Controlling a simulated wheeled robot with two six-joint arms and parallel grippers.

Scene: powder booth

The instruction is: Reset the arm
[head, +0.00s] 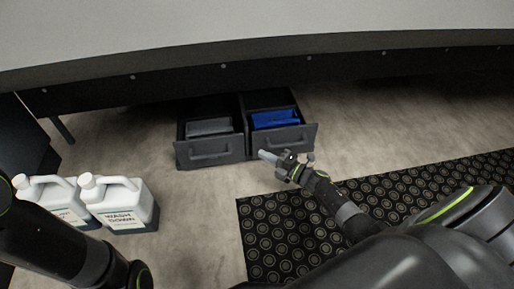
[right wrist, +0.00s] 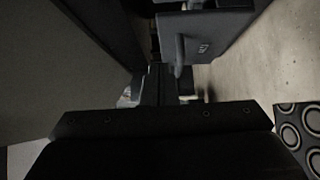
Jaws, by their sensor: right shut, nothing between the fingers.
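My right arm reaches in from the lower right of the head view. Its gripper (head: 268,156) is shut and empty, just in front of two pulled-out dark drawers. The left drawer (head: 208,150) has a bar handle and holds a grey item (head: 209,126). The right drawer (head: 290,138) also has a handle and holds a blue item (head: 275,119). I cannot tell whether the gripper touches a drawer front. A drawer front (right wrist: 215,42) shows close by in the right wrist view. My left arm shows at the lower left, but its gripper is out of view.
Two white jugs (head: 122,205) (head: 60,198) stand on the floor at left, near my left arm. A black mat with rings (head: 275,235) lies at right. A large grey panel (head: 250,25) overhangs the drawers. Bare floor (head: 195,220) lies between jugs and mat.

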